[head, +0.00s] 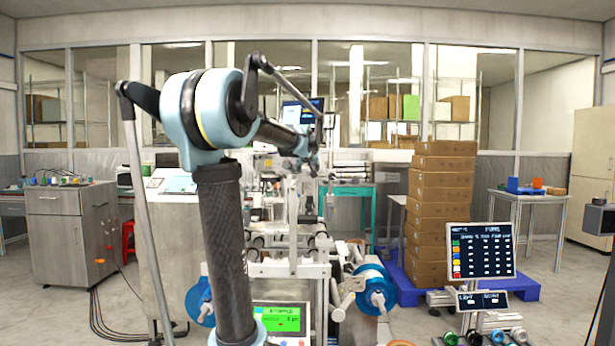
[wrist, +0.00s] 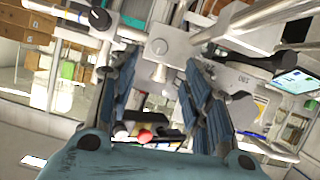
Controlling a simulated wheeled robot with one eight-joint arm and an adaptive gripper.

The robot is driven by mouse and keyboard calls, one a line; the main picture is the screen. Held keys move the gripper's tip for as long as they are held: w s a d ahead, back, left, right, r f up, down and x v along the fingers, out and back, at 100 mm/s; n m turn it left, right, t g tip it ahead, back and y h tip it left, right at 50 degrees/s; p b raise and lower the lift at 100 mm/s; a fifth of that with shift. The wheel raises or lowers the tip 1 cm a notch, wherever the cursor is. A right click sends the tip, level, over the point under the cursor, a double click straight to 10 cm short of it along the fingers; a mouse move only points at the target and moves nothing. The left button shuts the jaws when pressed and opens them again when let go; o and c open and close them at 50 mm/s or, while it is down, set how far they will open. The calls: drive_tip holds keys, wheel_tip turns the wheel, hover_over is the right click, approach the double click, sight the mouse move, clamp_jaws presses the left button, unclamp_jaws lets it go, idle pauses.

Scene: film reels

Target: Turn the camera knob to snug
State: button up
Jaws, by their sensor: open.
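My gripper (wrist: 162,64) is open in the wrist view, with its two blue ribbed fingers apart and nothing held between them. A second, dark knob (wrist: 100,18) sits on another block at the upper left. I cannot tell which of them is the camera knob. In the head view my arm reaches toward the machine (head: 290,270), and the knobs there are too small or hidden to make out.
Metal rods (wrist: 250,20) cross close above the right finger. In the head view, blue reels (head: 376,290) flank the machine's green display (head: 282,319). A dark panel (head: 481,250) stands at the right, before stacked cardboard boxes (head: 440,205).

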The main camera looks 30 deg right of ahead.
drive_tip(key=x, duration=0.9)
drive_tip(key=shift+w+f, duration=0.2)
drive_tip(key=shift+d, duration=0.1)
drive_tip(key=shift+c, duration=0.6)
clamp_jaws()
